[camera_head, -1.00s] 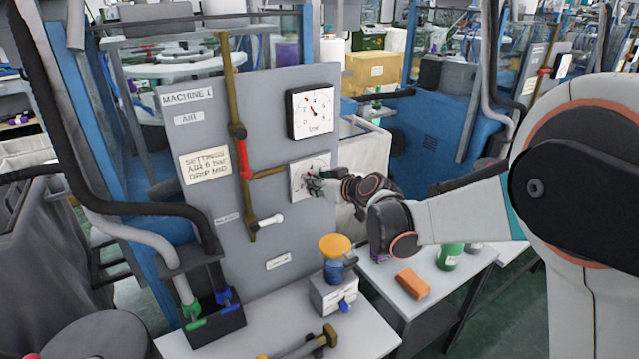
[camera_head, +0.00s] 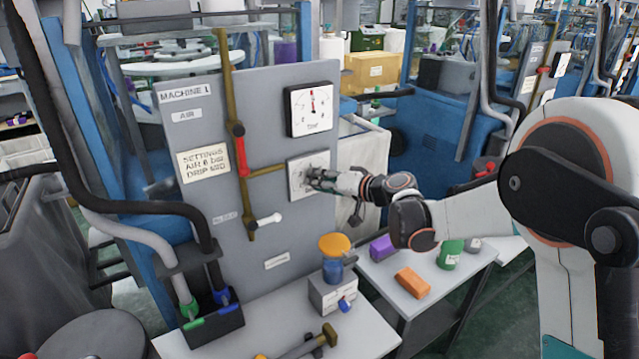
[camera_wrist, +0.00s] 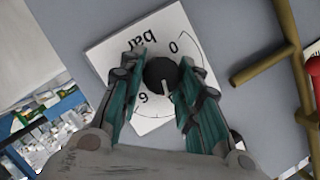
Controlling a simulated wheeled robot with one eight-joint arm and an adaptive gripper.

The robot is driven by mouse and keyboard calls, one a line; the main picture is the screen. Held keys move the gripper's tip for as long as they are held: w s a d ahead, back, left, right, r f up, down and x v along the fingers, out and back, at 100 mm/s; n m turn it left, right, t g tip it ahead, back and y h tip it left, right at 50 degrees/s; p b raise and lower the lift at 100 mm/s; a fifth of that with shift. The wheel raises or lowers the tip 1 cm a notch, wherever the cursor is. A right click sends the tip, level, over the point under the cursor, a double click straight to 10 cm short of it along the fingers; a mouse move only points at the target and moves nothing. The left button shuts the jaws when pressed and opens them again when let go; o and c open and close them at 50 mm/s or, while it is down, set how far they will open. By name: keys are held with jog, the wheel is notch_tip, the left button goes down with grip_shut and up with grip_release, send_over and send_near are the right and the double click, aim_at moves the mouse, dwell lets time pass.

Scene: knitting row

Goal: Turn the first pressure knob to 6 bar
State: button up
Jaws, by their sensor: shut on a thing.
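The pressure knob (camera_wrist: 162,72) is black and round, on a white dial plate (camera_wrist: 112,45) marked "bar", 0 and 6. Its light pointer line aims toward the plate's lower edge in the wrist view, just right of the 6; a mark there is partly covered by a finger. My gripper (camera_wrist: 164,80) is shut on the knob, one teal finger on each side. In the head view my gripper (camera_head: 315,178) reaches the plate (camera_head: 297,188) from the right and hides the knob.
The grey panel (camera_head: 270,226) labelled MACHINE 1 carries a settings card (camera_head: 203,164) reading air 6 bar. Brass pipes with a red lever (camera_head: 241,157) run left of the plate. An orange-topped device (camera_head: 335,245) stands below; a side table holds an orange block (camera_head: 413,283).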

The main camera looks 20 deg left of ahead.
jog(key=m+y+b, duration=0.1)
jog(key=m, duration=0.1)
jog(key=m+y, duration=0.1)
jog(key=m, duration=0.1)
jog(key=m+y+b, duration=0.1)
jog(key=m, duration=0.2)
jog(key=shift+w+d+f+b, duration=0.1)
jog(key=shift+f+b, duration=0.2)
jog(key=shift+b, duration=0.05)
jog(key=shift+m+y, duration=0.3)
jog(key=o, duration=1.1)
jog(key=shift+c, duration=0.2)
jog(key=v, duration=1.2)
